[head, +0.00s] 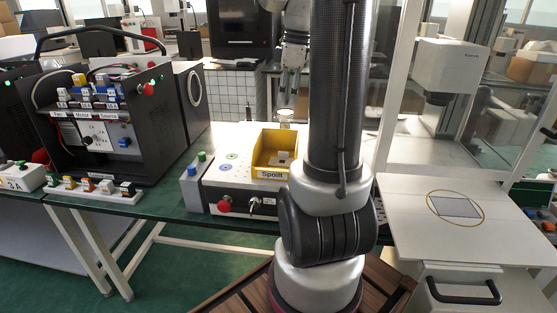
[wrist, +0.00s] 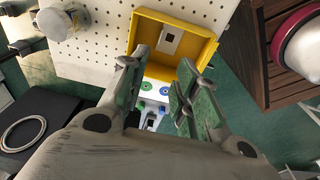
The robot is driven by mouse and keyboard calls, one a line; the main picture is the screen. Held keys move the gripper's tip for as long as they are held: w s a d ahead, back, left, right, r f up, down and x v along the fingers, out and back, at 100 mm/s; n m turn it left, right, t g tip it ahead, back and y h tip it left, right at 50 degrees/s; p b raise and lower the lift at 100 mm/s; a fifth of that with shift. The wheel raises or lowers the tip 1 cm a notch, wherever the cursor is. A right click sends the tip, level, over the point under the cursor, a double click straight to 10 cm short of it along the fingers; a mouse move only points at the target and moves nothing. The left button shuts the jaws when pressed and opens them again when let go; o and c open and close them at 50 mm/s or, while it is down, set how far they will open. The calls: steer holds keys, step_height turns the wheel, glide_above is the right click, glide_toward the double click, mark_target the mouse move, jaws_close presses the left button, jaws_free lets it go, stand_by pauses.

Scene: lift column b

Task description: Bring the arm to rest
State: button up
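My arm (head: 337,90) stands upright in the middle of the head view and hides part of the bench behind it. My gripper (head: 293,75) hangs to the left of the upper arm, pointing down, above and behind the yellow bin. In the wrist view my gripper (wrist: 160,85) has its two fingers well apart, with nothing between them. The yellow bin (wrist: 200,20) lies beyond the fingertips there. It holds a small light piece with a dark centre (wrist: 172,38).
The yellow bin labelled "Spoilt" (head: 271,174) sits on a white box with a red button (head: 224,206). A black equipment case (head: 150,120) stands left. A white side table (head: 490,235) with a marked square is at right. A perforated white board (wrist: 110,30) shows in the wrist view.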

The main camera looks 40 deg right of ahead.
step_height(320, 180, up, 3)
steer(key=shift+s+d+r, duration=0.1)
steer(key=shift+s, duration=0.05)
stand_by(0.4)
steer(key=s+a+f+m+t+h, duration=0.1)
steer(key=s+a+f+m+t, duration=0.2)
steer(key=s+a+m, duration=0.5)
steer(key=s+a, duration=0.4)
steer(key=a, duration=0.4)
steer(key=shift+s, duration=0.3)
